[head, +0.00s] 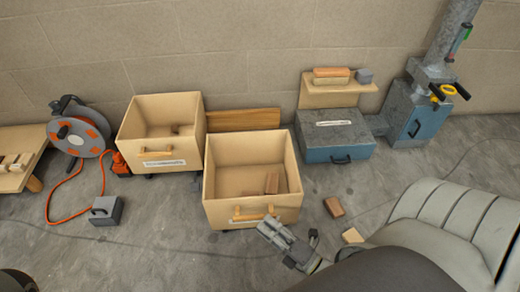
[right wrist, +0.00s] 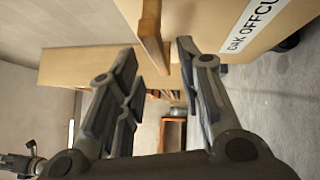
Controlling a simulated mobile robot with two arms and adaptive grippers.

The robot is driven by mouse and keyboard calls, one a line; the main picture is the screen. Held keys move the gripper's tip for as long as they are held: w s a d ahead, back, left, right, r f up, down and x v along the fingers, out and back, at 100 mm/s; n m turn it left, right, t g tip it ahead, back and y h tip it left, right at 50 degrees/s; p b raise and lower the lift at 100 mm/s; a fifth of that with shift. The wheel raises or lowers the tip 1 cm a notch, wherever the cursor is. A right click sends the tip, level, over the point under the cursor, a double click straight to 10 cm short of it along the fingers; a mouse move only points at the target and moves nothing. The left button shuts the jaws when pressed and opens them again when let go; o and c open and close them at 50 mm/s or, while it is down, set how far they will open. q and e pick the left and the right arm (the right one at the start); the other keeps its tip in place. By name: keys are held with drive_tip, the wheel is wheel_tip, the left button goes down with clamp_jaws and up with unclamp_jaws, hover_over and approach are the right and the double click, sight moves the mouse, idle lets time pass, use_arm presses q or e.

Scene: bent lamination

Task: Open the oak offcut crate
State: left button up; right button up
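The oak offcut crate (head: 224,214) is a pale wooden box in the middle of the head view, open at the top, with brown blocks (head: 272,182) inside. A wooden handle (head: 250,213) is on its front. The right wrist view shows the crate's front panel (right wrist: 210,18) close up, with a label reading "OAK OFFCU", cut off by the frame. My right gripper (head: 268,228) is at the crate's front, by the handle. Its fingers (right wrist: 157,55) are apart, with the handle (right wrist: 151,35) between them and gaps showing beside it. My left gripper is not in view.
A similar open crate (head: 128,128) stands behind left, beside a cable reel (head: 78,130) with an orange cord. A blue-grey box (head: 335,150) stands behind right. A loose block (head: 334,207) and a paler one (head: 352,235) lie on the floor to the right.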

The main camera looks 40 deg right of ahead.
drive_tip(key=v, duration=0.8)
